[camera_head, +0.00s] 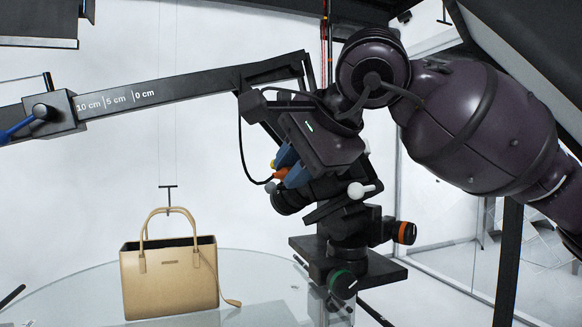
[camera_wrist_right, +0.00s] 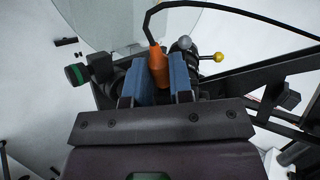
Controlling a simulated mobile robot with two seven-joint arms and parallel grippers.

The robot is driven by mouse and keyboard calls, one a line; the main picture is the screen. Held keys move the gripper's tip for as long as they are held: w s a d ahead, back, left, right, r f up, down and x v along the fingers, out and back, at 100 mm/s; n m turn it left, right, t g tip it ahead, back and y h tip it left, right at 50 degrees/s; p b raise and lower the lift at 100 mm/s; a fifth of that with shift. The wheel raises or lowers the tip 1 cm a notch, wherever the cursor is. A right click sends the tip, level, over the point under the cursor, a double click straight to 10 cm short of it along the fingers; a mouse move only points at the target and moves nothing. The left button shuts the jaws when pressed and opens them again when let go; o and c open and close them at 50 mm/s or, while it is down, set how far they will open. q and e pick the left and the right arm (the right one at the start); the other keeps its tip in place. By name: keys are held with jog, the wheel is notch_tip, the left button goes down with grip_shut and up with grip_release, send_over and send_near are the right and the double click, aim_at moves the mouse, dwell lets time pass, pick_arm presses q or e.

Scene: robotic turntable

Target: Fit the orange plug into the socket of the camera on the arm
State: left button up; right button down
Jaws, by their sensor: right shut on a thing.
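My right gripper (camera_head: 289,167) reaches in from the upper right, with blue fingers shut on the orange plug (camera_head: 281,173). In the right wrist view the orange plug (camera_wrist_right: 158,66) sits between the two blue fingers, with a black cable (camera_wrist_right: 149,22) running from its far end. The dark camera (camera_head: 287,199) sits on a geared mount, right below and behind the fingers; my gripper hides much of its body. Its socket is hidden, and I cannot tell whether the plug touches it. My left gripper is not in view.
A tan handbag (camera_head: 170,279) stands on the round glass turntable (camera_head: 255,268), left of the camera. The dark arm with a centimetre scale (camera_head: 190,88) crosses the upper left. The mount's knobs, orange (camera_head: 407,233) and green (camera_head: 342,284), jut out below. The cable loops left of the camera.

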jog(key=shift+w+d, duration=0.25)
jog(key=c, duration=0.9)
grip_release()
jog(key=shift+w+d, duration=0.1)
jog(key=shift+d, duration=0.05)
jog(key=shift+r, duration=0.1)
jog(key=v, duration=1)
jog(key=shift+s+d+r, duration=0.1)
jog(key=shift+s+r, duration=0.1)
jog(key=shift+s, duration=0.1)
